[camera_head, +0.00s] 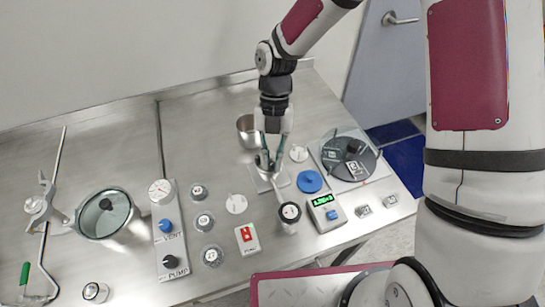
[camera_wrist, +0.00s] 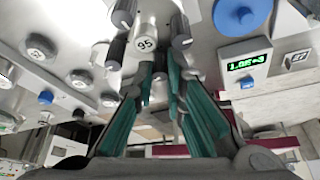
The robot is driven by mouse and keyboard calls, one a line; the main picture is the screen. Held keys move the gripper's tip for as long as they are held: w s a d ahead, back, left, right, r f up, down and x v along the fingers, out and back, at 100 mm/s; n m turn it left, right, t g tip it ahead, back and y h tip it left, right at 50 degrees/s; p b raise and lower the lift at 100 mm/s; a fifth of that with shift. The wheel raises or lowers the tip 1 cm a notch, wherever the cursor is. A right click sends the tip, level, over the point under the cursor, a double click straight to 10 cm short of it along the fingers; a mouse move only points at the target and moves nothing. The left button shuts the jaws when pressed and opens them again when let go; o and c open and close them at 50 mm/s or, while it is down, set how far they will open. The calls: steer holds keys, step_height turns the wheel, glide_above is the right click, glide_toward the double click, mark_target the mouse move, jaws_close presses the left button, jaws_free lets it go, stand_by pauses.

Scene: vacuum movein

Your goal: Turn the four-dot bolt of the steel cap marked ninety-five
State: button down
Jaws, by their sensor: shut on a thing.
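The steel cap marked 95 (camera_wrist: 145,44) shows at the top of the wrist view. Dark ribbed bolt heads stand around it: one at upper left (camera_wrist: 122,16), one lower left (camera_wrist: 115,52) and one at right (camera_wrist: 181,31). I cannot read dots on any of them. In the head view my gripper (camera_head: 267,163) points down over a small steel plate (camera_head: 257,181), beside a pale cylinder with a dark ring (camera_head: 290,213).
Close by are a blue disc (camera_head: 310,181), a box with a green display (camera_head: 326,212), a steel cup (camera_head: 246,130) and a round dark fixture (camera_head: 349,157). Several numbered round caps, a vent and pump panel (camera_head: 169,230) and a glass-lidded pot (camera_head: 104,214) stand left.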

steer(key=shift+m, duration=0.4)
steer(key=m+y+p, duration=0.1)
steer(key=m, duration=0.1)
steer(key=shift+d+r+m, duration=0.1)
steer(key=shift+d+m, duration=0.05)
steer(key=shift+m, duration=0.15)
steer(key=shift+m+t+y+p, duration=0.4)
steer(key=shift+m+y+p, duration=0.15)
steer(key=shift+m, duration=0.85)
steer(key=c, duration=1.9)
jaws_free()
steer(key=v, duration=1.2)
